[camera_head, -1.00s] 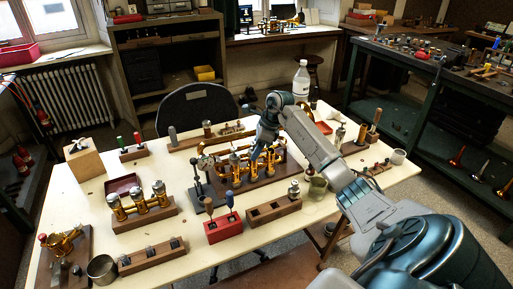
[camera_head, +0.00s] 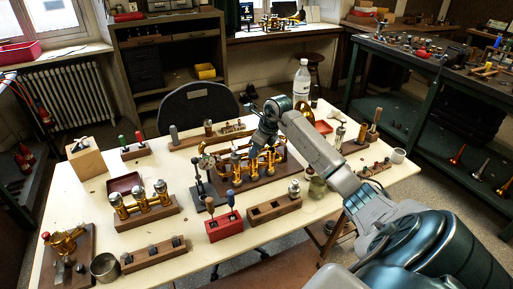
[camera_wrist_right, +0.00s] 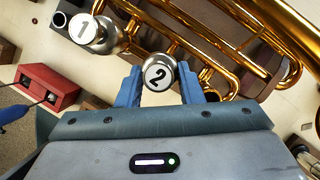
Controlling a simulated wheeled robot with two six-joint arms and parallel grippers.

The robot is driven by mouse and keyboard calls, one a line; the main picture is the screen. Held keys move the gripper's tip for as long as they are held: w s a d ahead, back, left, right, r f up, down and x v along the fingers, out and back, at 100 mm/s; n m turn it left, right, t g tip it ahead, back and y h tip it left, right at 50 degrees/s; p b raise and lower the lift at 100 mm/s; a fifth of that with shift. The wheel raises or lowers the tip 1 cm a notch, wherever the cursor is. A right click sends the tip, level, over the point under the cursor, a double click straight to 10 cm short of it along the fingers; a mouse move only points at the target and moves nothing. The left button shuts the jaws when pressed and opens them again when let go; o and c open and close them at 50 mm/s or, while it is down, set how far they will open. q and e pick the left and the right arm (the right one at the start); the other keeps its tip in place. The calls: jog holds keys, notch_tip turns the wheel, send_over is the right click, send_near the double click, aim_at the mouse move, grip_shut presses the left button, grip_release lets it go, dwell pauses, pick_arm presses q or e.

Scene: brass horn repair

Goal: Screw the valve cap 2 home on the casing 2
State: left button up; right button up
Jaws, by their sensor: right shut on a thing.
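The valve cap 2 (camera_wrist_right: 158,73) is a silver cap with a white disc marked "2", seen from above in the right wrist view. My right gripper (camera_wrist_right: 160,85) has its blue fingers closed on either side of it. In the head view my right gripper (camera_head: 256,150) reaches down over the brass horn (camera_head: 235,168). Casing 2 lies beneath the cap and is mostly hidden, so I cannot tell how the cap sits on it. Another cap marked "1" (camera_wrist_right: 84,29) stands to the left. My left gripper is not in view.
A red block with tool handles (camera_head: 223,230) and a wooden block with slots (camera_head: 273,209) stand in front of the horn. A brass valve set (camera_head: 142,204) stands at left. A bottle (camera_head: 301,82) and a glass jar (camera_head: 317,187) are near my right arm.

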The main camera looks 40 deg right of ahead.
jog(key=m, duration=0.1)
jog(key=m+h+p, duration=0.1)
jog(key=m, duration=0.1)
jog(key=shift+a+r, duration=0.15)
jog(key=shift+a, duration=0.05)
jog(key=shift+m+h, duration=0.5)
jog(key=shift+m, duration=0.6)
jog(key=m+h+p, duration=0.1)
jog(key=m, duration=0.2)
jog(key=shift+a, duration=0.2)
jog(key=shift+m+h, duration=0.5)
jog(key=shift+m, duration=0.5)
